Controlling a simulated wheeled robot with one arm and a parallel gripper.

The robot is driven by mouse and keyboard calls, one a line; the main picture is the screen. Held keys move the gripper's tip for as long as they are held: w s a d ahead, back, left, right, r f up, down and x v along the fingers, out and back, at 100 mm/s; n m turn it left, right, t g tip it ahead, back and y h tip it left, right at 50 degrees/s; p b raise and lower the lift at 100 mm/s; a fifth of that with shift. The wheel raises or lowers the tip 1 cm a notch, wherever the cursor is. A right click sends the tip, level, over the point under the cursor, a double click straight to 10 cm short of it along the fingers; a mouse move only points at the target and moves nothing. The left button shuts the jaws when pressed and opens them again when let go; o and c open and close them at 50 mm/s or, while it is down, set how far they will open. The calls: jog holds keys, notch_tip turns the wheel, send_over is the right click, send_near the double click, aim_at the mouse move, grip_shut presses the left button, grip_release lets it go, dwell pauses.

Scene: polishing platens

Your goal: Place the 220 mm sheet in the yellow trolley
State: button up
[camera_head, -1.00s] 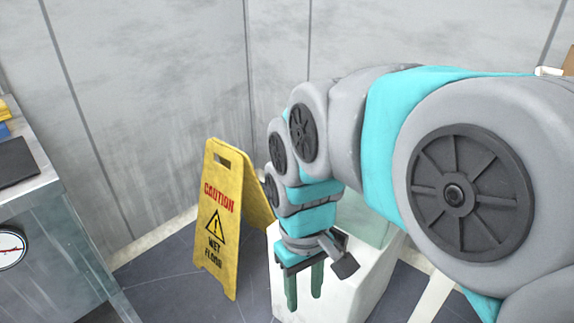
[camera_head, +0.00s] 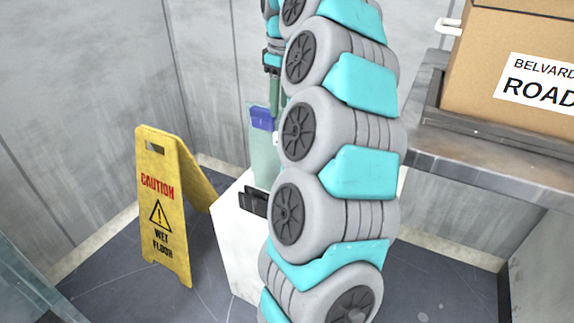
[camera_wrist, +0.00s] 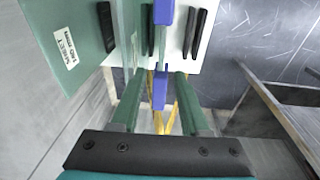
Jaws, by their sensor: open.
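My gripper (camera_wrist: 157,82) is open, its two green fingers apart on either side of a blue edge piece (camera_wrist: 160,90) in the wrist view. A pale green sheet (camera_head: 264,165) with a blue piece at its top stands upright in a white stand (camera_head: 232,235); my gripper is above it, partly hidden by my arm. I cannot tell whether the fingers touch anything. No yellow trolley is clearly recognisable; thin yellow bars (camera_wrist: 172,112) show beyond the fingers.
A yellow wet floor sign (camera_head: 160,205) stands left of the stand. A cardboard box (camera_head: 500,60) sits on a grey bench (camera_head: 490,160) at the right. Black slotted pieces (camera_head: 253,200) are on the stand. Grey walls close in behind; dark floor shows between.

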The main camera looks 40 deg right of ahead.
jog(key=f, duration=0.1)
jog(key=s+f+g, duration=0.1)
jog(key=d, duration=0.1)
jog(key=shift+s+f, duration=0.25)
jog(key=shift+f, duration=0.15)
notch_tip(320, 180, down, 8)
jog(key=shift+r+p, duration=0.25)
jog(key=shift+p, duration=0.05)
grip_shut()
dwell(1.2)
